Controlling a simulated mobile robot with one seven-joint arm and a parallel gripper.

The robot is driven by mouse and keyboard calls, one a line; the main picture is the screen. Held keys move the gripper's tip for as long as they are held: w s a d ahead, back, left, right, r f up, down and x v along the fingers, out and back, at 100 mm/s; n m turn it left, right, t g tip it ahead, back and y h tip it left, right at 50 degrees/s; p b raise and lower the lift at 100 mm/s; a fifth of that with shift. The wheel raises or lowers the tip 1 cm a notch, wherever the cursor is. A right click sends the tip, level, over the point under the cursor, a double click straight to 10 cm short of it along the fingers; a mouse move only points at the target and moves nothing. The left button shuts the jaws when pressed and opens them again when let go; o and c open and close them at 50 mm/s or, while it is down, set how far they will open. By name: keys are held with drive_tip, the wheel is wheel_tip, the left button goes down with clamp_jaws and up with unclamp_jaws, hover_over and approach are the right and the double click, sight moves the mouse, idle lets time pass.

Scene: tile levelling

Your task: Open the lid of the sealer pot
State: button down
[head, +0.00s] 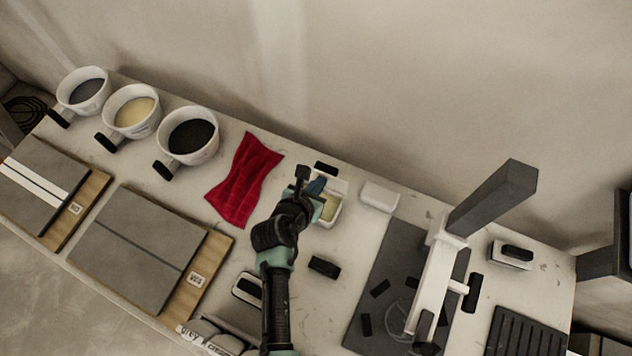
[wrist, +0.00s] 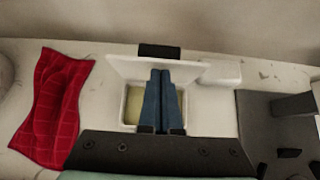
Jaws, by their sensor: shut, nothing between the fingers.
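The sealer pot (head: 328,211) is a small white box with pale yellow sealer inside, at the back middle of the bench. It also shows in the wrist view (wrist: 131,106), partly hidden by my fingers. Its white lid (wrist: 125,69) is raised at the back edge of the pot and looks tilted up, with a black handle (wrist: 160,51) along its top. My gripper (head: 317,186) is shut and empty. In the wrist view its blue fingers (wrist: 160,74) reach over the opening to the lid's front face; I cannot tell whether they touch it.
A red cloth (head: 244,180) lies left of the pot. A white block (head: 380,196) stands close on its right. A dark mat with a white-and-grey stand (head: 437,270) is farther right. A small black block (head: 323,267) lies in front. Several white cups stand at the far left.

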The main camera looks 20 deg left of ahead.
sight(325, 173)
drive_tip(key=shift+w+r+p, duration=0.25)
drive_tip(key=shift+w+p, duration=0.6)
drive_tip(key=shift+p, duration=0.05)
drive_tip(key=shift+w+r+p, duration=0.25)
drive_tip(key=shift+w+p, duration=0.6)
drive_tip(key=shift+p, duration=0.05)
drive_tip(key=shift+w+r, duration=0.15)
drive_tip(key=shift+r, duration=0.05)
drive_tip(key=shift+w+r+p, duration=0.15)
drive_tip(key=shift+r+p, duration=0.55)
drive_tip(key=shift+p, duration=0.2)
drive_tip(key=shift+s, duration=0.2)
